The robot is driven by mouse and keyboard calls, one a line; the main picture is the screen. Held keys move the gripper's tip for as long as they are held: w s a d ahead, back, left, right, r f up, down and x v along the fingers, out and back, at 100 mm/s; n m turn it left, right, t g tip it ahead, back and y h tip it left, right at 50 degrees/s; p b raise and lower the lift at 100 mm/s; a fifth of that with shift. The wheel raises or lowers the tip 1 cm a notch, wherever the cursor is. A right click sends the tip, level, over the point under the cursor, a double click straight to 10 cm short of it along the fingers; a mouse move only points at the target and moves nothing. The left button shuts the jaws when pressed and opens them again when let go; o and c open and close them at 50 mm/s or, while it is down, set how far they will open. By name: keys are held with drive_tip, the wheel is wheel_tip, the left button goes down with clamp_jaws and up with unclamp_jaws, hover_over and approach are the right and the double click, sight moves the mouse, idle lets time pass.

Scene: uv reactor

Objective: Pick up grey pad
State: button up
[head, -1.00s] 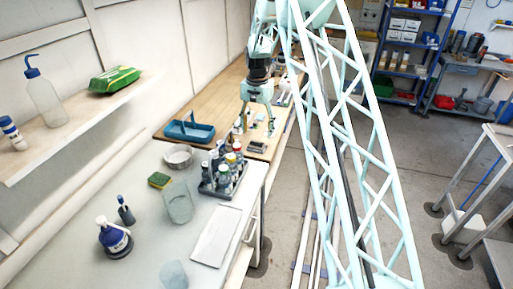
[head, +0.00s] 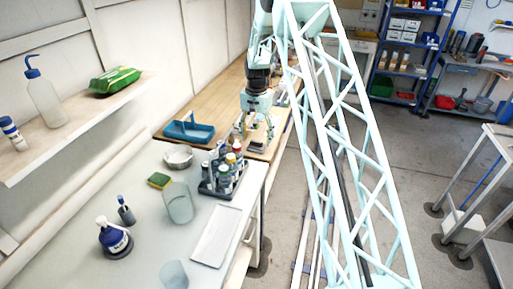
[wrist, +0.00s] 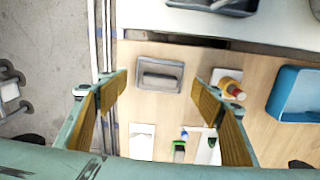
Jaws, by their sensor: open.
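In the head view my gripper (head: 255,136) points down over the bench. I cannot tell its exact height above the pad.
A blue tray (head: 188,132) stands to the left on the bench. A rack of bottles (head: 222,175) stands on the nearer white counter.

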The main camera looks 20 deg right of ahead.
sight(257, 145)
drive_tip(key=shift+f, duration=1.15)
drive_tip(key=c, duration=1)
